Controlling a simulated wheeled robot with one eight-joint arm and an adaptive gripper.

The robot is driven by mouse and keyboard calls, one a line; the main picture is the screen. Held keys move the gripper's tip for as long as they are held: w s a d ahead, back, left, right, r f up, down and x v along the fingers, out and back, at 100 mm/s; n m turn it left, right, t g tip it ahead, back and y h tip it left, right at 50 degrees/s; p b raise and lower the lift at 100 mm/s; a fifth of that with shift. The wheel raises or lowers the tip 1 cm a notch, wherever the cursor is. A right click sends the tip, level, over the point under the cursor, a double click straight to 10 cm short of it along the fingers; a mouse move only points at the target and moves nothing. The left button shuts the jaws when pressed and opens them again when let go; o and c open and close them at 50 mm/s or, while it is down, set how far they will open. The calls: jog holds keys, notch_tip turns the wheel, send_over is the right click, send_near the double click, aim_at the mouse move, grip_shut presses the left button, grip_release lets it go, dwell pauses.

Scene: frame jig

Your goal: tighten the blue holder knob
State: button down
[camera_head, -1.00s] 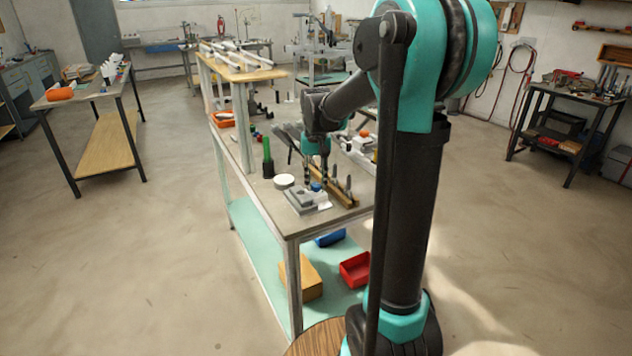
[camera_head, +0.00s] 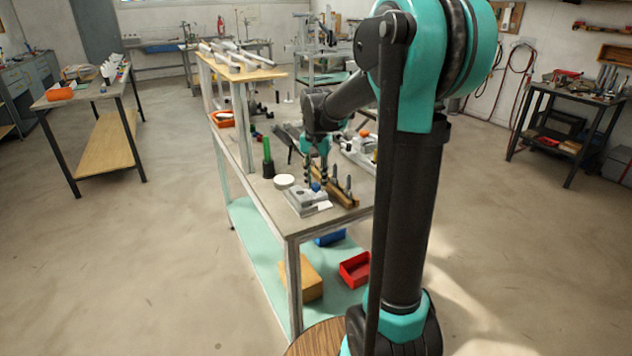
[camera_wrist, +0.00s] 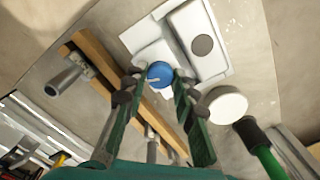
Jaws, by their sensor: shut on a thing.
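The blue holder knob (camera_wrist: 160,74) is round with a pale pointer line on its face. It sits on a light grey holder (camera_wrist: 208,66) with a round dark spot; the holder also shows in the head view (camera_head: 308,203). My gripper (camera_wrist: 159,80) points down at the knob, one finger on each side, shut on it. In the head view my gripper (camera_head: 317,186) is over the near end of the bench, and the knob is a small blue spot (camera_head: 316,187) between the fingers.
A wooden rack (camera_wrist: 92,62) with metal pegs stands close beside the holder. A white round disc (camera_wrist: 228,105) and a green-handled tool (camera_wrist: 266,155) are on the other side. Bins lie on the lower shelf, including a red bin (camera_head: 355,268).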

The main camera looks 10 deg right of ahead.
aim_at(316, 184)
jog(key=c, duration=1.2)
grip_release()
notch_tip(316, 184, up, 12)
